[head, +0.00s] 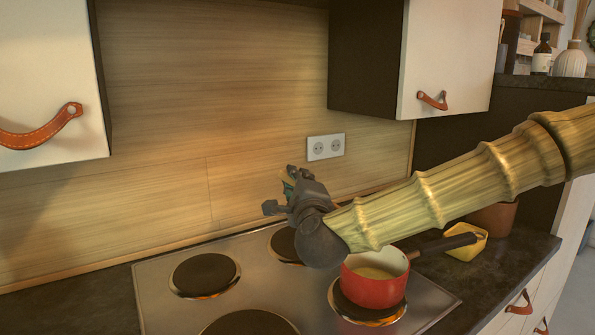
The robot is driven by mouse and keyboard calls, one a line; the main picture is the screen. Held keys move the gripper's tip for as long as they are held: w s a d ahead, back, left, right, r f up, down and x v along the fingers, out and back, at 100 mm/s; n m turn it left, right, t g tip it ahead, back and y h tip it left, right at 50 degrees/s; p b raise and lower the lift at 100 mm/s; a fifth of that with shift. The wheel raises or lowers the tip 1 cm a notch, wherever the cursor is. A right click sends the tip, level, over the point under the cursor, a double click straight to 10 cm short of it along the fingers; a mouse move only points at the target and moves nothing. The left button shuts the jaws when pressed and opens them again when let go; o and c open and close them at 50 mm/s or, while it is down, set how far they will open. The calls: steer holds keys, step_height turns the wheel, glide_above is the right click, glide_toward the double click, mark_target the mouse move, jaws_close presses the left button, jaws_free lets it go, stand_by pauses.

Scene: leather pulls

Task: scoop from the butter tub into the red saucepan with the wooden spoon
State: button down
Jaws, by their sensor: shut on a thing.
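My arm crosses from the right, above the saucepan and tub. A brown pot (497,217) stands behind the tub. The other burners, such as the left one (204,274), are empty. A wooden wall with a socket (326,146) is behind; wall cabinets (440,60) hang above.

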steer(key=shift+r+m+g+y+p, duration=0.15)
steer(key=shift+m+g+y+p, duration=0.2)
steer(key=shift+g+p, duration=0.65)
steer(key=shift+p, duration=0.35)
steer(key=m+g+y+p, duration=0.1)
steer(key=g+p, duration=0.1)
steer(key=p, duration=0.4)
steer(key=r+m+g+y+p, duration=0.1)
steer(key=g+y+p, duration=0.1)
steer(key=p, duration=0.4)
steer(key=m+g+y+p, duration=0.1)
steer(key=g+p, duration=0.2)
steer(key=p, duration=0.2)
steer(key=shift+r+m+g+y+p, duration=0.25)
steer(key=shift+r+m+g+p, duration=0.1)
steer(key=shift+g+p, duration=0.05)
steer(key=shift+r+g+p, duration=0.1)
steer(key=shift+g+p, duration=0.2)
steer(key=shift+p, duration=0.3)
steer(key=g+y+p, duration=0.1)
steer(key=p, duration=0.2)
steer(key=shift+m, duration=0.3)
